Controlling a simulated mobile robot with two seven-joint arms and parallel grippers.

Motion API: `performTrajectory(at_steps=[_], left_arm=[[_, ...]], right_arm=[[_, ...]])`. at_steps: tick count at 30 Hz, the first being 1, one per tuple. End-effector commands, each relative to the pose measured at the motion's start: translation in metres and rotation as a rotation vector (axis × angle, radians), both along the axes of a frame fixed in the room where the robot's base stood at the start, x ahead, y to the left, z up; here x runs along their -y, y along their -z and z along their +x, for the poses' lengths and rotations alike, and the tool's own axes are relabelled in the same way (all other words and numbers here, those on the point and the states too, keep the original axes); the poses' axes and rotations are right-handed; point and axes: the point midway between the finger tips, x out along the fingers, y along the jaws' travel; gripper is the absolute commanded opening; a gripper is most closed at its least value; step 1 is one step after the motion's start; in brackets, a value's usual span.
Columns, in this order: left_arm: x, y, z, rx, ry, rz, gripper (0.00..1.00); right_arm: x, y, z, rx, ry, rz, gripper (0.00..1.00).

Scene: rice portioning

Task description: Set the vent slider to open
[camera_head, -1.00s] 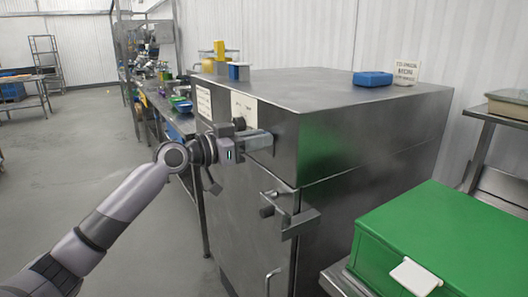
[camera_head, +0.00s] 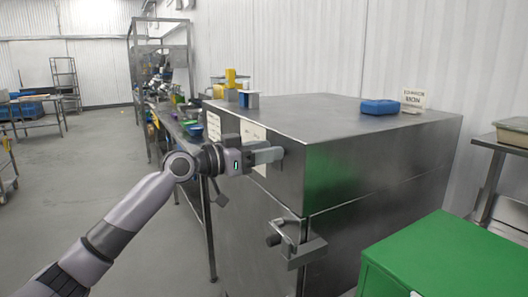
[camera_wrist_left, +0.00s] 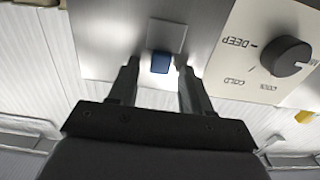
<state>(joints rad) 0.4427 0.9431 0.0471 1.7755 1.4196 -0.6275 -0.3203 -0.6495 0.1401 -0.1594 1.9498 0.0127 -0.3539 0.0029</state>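The steel cabinet (camera_head: 390,165) carries control plates on its front face. In the left wrist view a small blue slider tab (camera_wrist_left: 161,63) sits at the lower end of a pale grey plate (camera_wrist_left: 167,35) on that face; I take it for the vent slider. My left gripper (camera_head: 268,155) is at the upper front of the cabinet. In the left wrist view its two fingers (camera_wrist_left: 157,68) are open on either side of the blue tab, with a gap on both sides. The head view hides the tab behind the gripper.
A black dial (camera_wrist_left: 286,57) marked DEEP and COLD is right of the tab in the wrist view. A green box (camera_head: 440,260) stands at right. A blue block (camera_head: 380,107) lies on the cabinet top. Floor at left is open.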

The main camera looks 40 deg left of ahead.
Motion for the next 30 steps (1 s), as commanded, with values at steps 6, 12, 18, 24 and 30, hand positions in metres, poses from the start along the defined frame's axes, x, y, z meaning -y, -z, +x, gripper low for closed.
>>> performTrajectory(at_steps=[6,12,18,24,30], left_arm=[[-0.004,0.004,-0.009,-0.004,0.000,-0.001,0.49],[-0.014,0.005,-0.032,-0.003,-0.001,0.001,0.49],[-0.022,0.004,-0.052,-0.001,0.000,-0.001,0.49],[-0.026,0.001,-0.063,0.000,0.000,0.000,0.49],[-0.027,0.000,-0.066,0.000,0.000,0.000,0.49]], right_arm=[[0.000,0.007,0.000,0.000,0.000,0.000,0.43],[0.000,0.020,0.000,-0.001,0.000,0.000,0.43],[0.000,0.030,0.000,-0.001,0.000,0.000,0.43],[0.000,0.034,0.000,-0.001,0.000,0.000,0.43],[0.000,0.035,0.000,-0.001,0.000,0.000,0.43]])
